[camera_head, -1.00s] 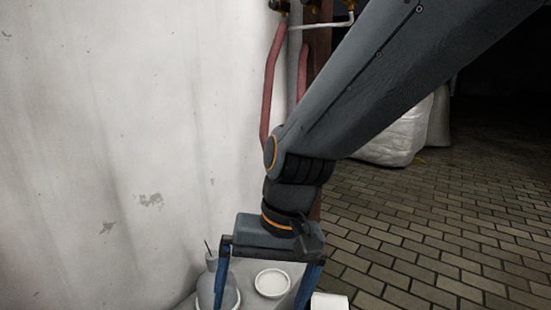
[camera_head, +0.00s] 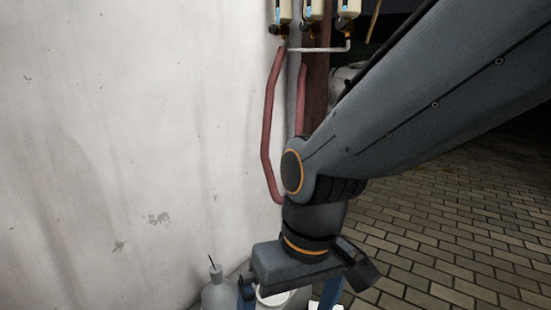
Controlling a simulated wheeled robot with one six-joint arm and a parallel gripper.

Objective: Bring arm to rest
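My arm reaches in from the upper right and bends downward at a joint with an orange ring. My gripper (camera_head: 289,297) hangs at the bottom centre, pointing down, with its two blue fingers well apart. The fingertips are cut off by the lower edge of the picture. No object is seen gripped between them, though the space low down is partly hidden. A round white dish (camera_head: 273,299) shows behind and between the fingers, partly covered by the gripper.
A grey bottle (camera_head: 218,292) with a thin stem stands left of my gripper. A stained white wall (camera_head: 120,130) fills the left. Red pipes (camera_head: 268,120) and valve boxes (camera_head: 313,12) are behind my arm. Brick floor (camera_head: 450,230) lies open at right.

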